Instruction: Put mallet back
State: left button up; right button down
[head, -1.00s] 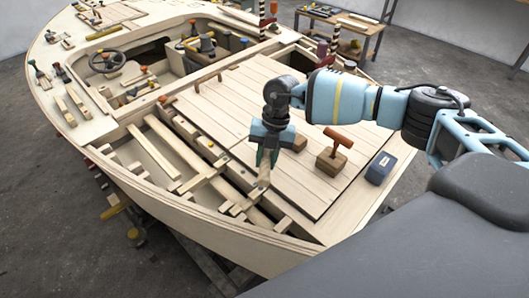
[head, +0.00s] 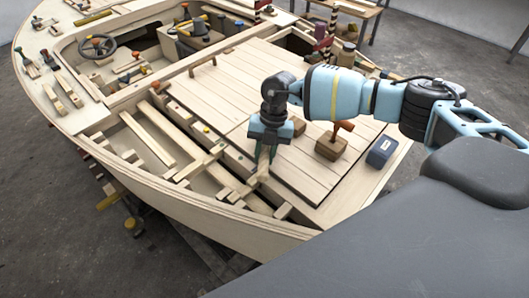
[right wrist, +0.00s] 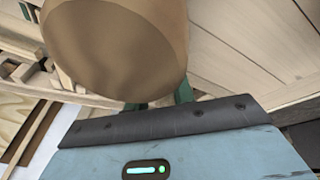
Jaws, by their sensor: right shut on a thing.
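My right gripper (head: 265,157) is shut and points down over the near edge of the boat's plank deck, beside the open slatted bay. In the right wrist view, a large round tan-brown wooden body, which looks like the mallet (right wrist: 120,45), fills the top middle, close in front of the green fingers. It hides most of the fingertips. In the head view the gripper hides much of its grip, and I cannot clearly make out the mallet there. My left gripper is not in view.
A brown block (head: 298,127) shows just right of the gripper. Open ribs and slats (head: 150,140) lie left. A steering wheel (head: 97,46) is farther back.

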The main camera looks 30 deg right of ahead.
jog(key=c, duration=1.1)
grip_release()
jog(key=shift+f, duration=0.1)
jog(key=v, duration=0.7)
jog(key=shift+d+r, duration=0.1)
jog(key=shift+r, duration=0.25)
